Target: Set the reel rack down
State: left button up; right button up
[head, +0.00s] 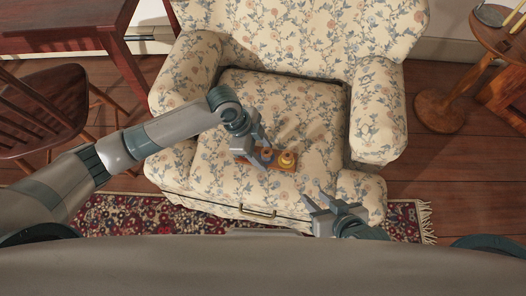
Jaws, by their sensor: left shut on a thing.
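The reel rack (283,168) is a small brown wooden rack with a yellow reel (287,159) at its right end. It is over the front half of the floral armchair's seat (305,110). My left gripper (263,158) is shut on the reel rack from above and hides part of its left side. I cannot tell whether the rack touches the cushion. My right gripper (319,202) is open and empty, in front of the seat's front edge and lower right of the rack.
The armchair's arms (378,110) rise on both sides of the seat. The seat behind the rack is clear. A wooden chair (45,110) and a dark red table (60,20) stand at left. A round wooden side table (500,35) is at right. A patterned rug (130,215) lies below.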

jog(key=shift+s, duration=0.1)
pick_arm(q)
jog(key=o, duration=1.5)
jog(key=shift+f, duration=0.1)
jog(key=shift+c, duration=0.2)
jog(key=shift+v, duration=0.75)
pick_arm(e)
jog(key=shift+s+d+f+g+h+p, duration=0.25)
jog(key=shift+d+g+p, duration=0.1)
jog(key=shift+d+p, duration=0.2)
jog(key=shift+s+d+f+g+h+p, duration=0.15)
jog(key=shift+d+g+h+p, duration=0.2)
jog(key=shift+d, duration=0.3)
pick_arm(q)
jog(key=v, duration=1)
jog(key=shift+a+r, duration=0.1)
jog(key=shift+r, duration=0.3)
pick_arm(e)
jog(key=shift+s, duration=0.15)
pick_arm(q)
jog(key=shift+f, duration=0.1)
pick_arm(e)
jog(key=shift+s, duration=0.1)
